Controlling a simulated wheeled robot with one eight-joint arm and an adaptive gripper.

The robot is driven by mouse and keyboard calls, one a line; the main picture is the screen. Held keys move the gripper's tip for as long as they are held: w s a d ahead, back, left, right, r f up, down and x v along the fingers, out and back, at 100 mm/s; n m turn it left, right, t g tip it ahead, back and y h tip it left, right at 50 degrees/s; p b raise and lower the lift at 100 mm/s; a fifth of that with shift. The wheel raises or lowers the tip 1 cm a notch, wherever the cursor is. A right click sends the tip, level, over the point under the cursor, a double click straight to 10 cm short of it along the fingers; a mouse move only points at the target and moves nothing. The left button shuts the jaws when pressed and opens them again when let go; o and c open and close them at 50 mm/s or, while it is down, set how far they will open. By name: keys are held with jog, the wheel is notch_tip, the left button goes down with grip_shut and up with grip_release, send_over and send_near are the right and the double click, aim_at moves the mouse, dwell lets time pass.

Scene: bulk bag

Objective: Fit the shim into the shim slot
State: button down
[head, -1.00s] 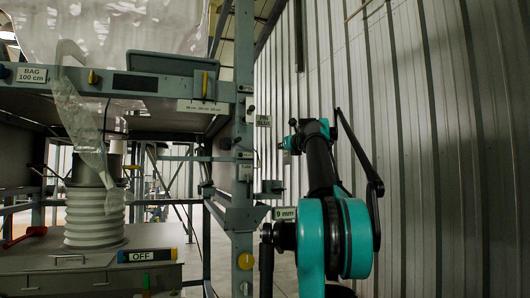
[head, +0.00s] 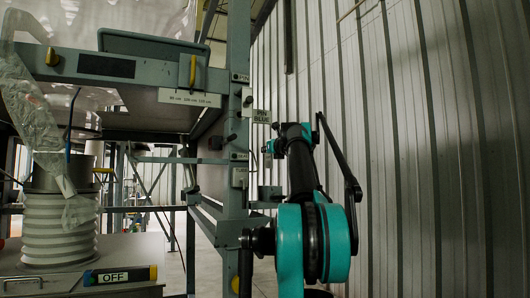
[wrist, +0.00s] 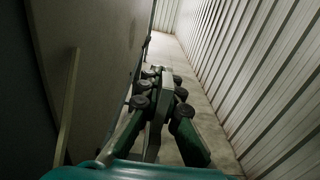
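In the wrist view my gripper (wrist: 163,92) has its green fingers with dark round pads close on both sides of a pale grey flat piece (wrist: 167,84). This looks like the shim, held upright between the fingers. Part of it is hidden by the pads. I cannot make out the shim slot in either view.
A corrugated wall (head: 430,150) runs along the right. A ribbed white spout (head: 60,230) and an OFF panel (head: 120,275) are at lower left.

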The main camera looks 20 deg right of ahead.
aim_at(267, 164)
jog(key=shift+s, duration=0.15)
jog(key=shift+f, duration=2.9)
jog(key=shift+f, duration=3.5)
jog(key=c, duration=1.6)
grip_release()
jog(key=shift+c, duration=0.2)
jog(key=shift+s, duration=0.15)
jog(key=s, duration=1.1)
jog(key=shift+s+d, duration=0.2)
jog(key=shift+s, duration=0.15)
